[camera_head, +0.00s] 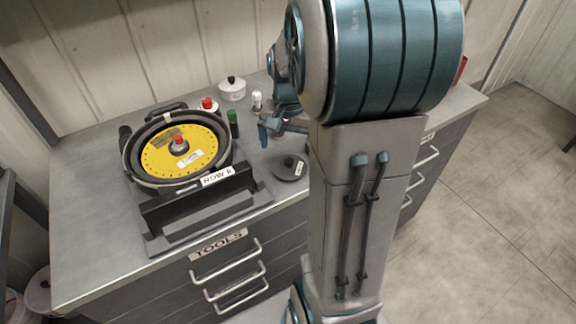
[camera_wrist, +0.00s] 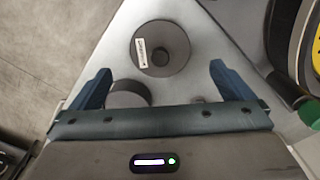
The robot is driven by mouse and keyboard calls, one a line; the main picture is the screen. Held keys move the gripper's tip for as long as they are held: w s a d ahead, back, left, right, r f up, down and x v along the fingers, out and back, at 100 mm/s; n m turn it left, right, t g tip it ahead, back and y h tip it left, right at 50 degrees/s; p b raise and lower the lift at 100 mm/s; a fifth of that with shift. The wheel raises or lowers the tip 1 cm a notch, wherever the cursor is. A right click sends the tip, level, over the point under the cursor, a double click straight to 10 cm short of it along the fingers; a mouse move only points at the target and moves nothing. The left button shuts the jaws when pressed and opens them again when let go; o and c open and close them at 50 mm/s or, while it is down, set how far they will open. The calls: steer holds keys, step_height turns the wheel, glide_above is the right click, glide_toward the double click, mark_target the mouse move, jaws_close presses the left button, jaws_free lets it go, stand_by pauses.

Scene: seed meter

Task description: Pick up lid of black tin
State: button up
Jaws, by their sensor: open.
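A dark round lid-like top with a central knob and a small white label (camera_wrist: 161,48) shows in the wrist view, just beyond my fingertips. In the head view the same dark round piece (camera_head: 288,170) sits near the counter's front edge, right of the seed meter. From above I cannot tell how much tin is under it. My gripper (camera_wrist: 160,72) is open and empty, its blue fingers spread wide. In the head view my gripper (camera_head: 283,127) is above the counter behind the dark piece, partly hidden by my arm.
A second dark round thing (camera_wrist: 128,92) lies near my left finger, partly hidden. The seed meter (camera_head: 178,152) with its yellow disc stands left on a black stand. A white pot (camera_head: 232,89), a red-capped bottle (camera_head: 208,104) and a green-capped bottle (camera_head: 233,122) stand behind.

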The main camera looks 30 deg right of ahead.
mark_target(289, 160)
step_height(289, 160, down, 6)
steer(key=shift+w+d+f, duration=0.1)
steer(key=shift+w+f, duration=0.05)
steer(key=shift+f, duration=0.1)
steer(key=c, duration=0.9)
